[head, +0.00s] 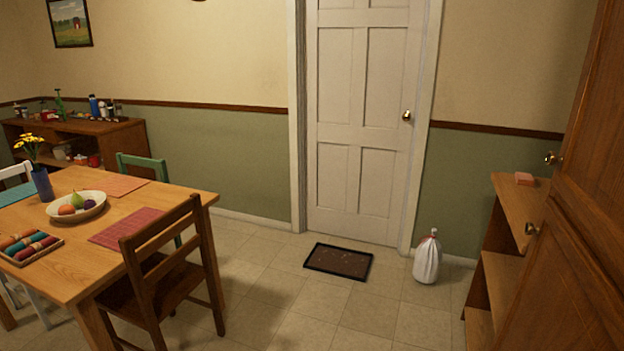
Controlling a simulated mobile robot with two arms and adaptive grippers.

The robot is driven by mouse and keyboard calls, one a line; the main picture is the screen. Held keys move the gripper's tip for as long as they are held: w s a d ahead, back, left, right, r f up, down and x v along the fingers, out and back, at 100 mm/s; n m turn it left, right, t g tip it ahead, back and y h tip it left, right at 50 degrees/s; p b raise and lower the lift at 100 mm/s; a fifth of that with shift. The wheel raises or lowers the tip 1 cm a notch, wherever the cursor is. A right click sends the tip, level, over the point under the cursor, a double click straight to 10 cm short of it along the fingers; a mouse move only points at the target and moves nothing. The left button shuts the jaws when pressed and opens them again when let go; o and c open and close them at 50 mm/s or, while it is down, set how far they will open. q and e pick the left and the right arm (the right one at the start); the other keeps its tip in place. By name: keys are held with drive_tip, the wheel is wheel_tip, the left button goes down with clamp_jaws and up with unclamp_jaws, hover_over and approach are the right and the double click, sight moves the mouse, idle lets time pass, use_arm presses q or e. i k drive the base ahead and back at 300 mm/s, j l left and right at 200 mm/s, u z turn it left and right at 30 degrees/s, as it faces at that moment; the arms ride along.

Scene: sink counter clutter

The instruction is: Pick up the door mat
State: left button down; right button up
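The door mat (338,262) is a dark brown rectangle with a black border. It lies flat on the tiled floor in front of the closed white door (361,120). A few small light specks show on its surface. Nothing covers it. Neither of my grippers shows in the head view.
A white tied bag (427,258) stands on the floor right of the mat. A dining table (130,208) and a brown wooden chair (165,273) fill the left. A wooden shelf (508,215) and tall cabinet (572,200) stand at the right. The floor before the mat is clear.

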sight(329, 263)
drive_tip(key=i+u, duration=0.2)
drive_tip(key=i, duration=2.05)
